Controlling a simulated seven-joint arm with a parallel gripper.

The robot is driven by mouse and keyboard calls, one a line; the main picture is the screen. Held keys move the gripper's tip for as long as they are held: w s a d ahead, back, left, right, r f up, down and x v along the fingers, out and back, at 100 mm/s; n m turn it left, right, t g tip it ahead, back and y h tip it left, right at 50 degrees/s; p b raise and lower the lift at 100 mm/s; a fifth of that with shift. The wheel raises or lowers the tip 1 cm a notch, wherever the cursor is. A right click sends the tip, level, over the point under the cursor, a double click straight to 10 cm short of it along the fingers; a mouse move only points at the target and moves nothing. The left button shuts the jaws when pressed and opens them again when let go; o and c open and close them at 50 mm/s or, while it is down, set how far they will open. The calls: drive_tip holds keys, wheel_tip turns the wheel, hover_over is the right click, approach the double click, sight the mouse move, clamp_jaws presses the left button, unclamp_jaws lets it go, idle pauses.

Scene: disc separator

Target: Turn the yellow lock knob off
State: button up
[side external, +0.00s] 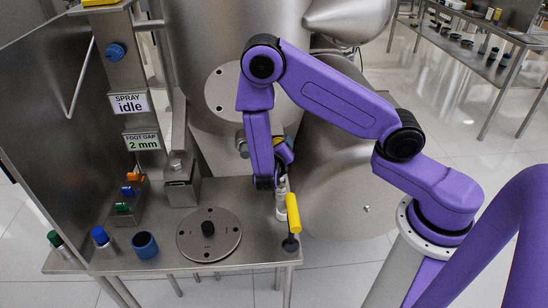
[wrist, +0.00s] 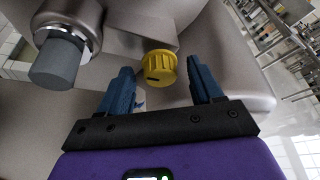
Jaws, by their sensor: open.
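The yellow lock knob (wrist: 160,66) is ribbed, with a dark mark on its face, and sits on the grey metal machine. In the wrist view it lies between the two blue fingers of my gripper (wrist: 161,69), slightly beyond their tips. The fingers are open, with visible gaps on both sides of the knob, and hold nothing. In the side view my gripper (side external: 284,153) is by the machine body behind the table, and the knob is mostly hidden there by the arm.
A grey cylindrical fitting (wrist: 57,62) sticks out left of the knob. On the steel table (side external: 170,235) stand a yellow-handled tool (side external: 293,213), a round plate (side external: 190,248) with a black knob and a blue cup (side external: 145,245). A large steel drum (side external: 345,190) bulges beside the arm.

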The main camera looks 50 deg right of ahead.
drive_tip(key=v, duration=1.7)
drive_tip(key=shift+d, duration=0.1)
drive_tip(key=s+d+r+m+g+y, duration=0.2)
drive_tip(key=s+r+m+y, duration=0.1)
drive_tip(key=s+m, duration=0.3)
drive_tip(key=s+d+r+m+g+y, duration=0.1)
drive_tip(key=s+r+m+g+y, duration=0.2)
drive_tip(key=s+m+y, duration=0.2)
drive_tip(key=s+d+r+m+g+y, duration=0.2)
drive_tip(key=s+r+m+y, duration=0.1)
drive_tip(key=s+m, duration=0.4)
drive_tip(key=shift+s+d+m+y, duration=0.3)
drive_tip(key=shift+s+m+y, duration=0.15)
drive_tip(key=shift+y, duration=0.35)
drive_tip(key=shift+w, duration=0.1)
